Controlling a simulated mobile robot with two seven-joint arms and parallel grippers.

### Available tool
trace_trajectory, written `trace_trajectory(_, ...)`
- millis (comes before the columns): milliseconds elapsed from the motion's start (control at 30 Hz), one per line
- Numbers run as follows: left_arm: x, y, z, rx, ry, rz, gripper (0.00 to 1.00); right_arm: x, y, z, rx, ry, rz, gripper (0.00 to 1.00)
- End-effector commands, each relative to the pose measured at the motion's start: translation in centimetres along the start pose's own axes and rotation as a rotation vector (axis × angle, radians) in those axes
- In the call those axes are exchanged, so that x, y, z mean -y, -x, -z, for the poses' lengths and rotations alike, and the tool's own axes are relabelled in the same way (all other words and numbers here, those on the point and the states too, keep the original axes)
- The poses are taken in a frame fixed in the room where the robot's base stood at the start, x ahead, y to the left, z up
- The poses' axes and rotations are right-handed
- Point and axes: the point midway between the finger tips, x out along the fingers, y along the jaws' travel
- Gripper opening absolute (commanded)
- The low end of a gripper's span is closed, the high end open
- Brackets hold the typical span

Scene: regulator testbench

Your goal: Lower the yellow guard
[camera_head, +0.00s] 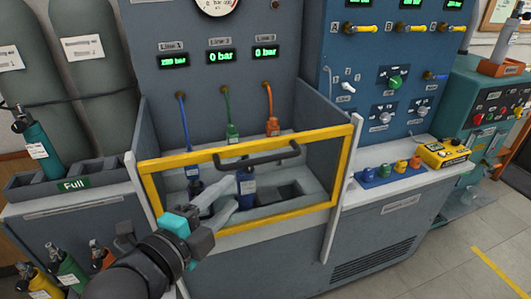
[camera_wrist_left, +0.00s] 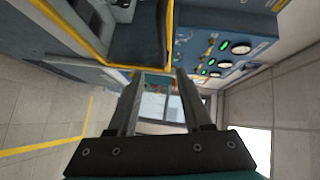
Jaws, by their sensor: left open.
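The yellow guard (camera_head: 250,144) is a rectangular frame standing upright across the front of the test bay, between two pale posts. A dark bar handle (camera_head: 257,157) crosses its upper part. My left gripper (camera_head: 233,193) reaches in from the lower left, in front of the guard's opening and below the handle. Its fingers are open, with nothing seen held between them. In the left wrist view, the open fingers (camera_wrist_left: 156,78) point away from the camera, and a yellow edge (camera_wrist_left: 75,25) of the guard shows at upper left. My right gripper is not in view.
Inside the bay, a blue cylinder (camera_head: 246,187) stands behind the guard, below hanging blue, green and orange hoses (camera_head: 228,105). A rack marked Full (camera_head: 75,184) holding a teal cylinder (camera_head: 35,140) is at left. A ledge with small coloured fittings (camera_head: 385,170) is at right.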

Motion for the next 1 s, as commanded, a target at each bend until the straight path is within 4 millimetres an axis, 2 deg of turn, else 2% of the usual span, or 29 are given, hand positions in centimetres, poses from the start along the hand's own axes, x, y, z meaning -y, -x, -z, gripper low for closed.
trace_trajectory(133, 0.6, -0.3, 0.5, -0.01, -0.013, 0.009, 0.5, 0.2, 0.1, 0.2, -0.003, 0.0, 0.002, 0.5)
trace_trajectory(267, 0.6, -1.7, 0.4, -0.009, -0.011, 0.01, 0.5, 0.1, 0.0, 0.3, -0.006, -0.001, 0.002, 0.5)
trace_trajectory(800, 0.6, -10.9, 0.6, -0.01, -0.01, 0.009, 0.5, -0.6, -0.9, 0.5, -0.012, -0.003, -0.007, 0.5)
trace_trajectory(1000, 0.6, -13.4, 0.6, -0.009, -0.01, 0.009, 0.5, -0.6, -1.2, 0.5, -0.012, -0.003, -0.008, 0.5)
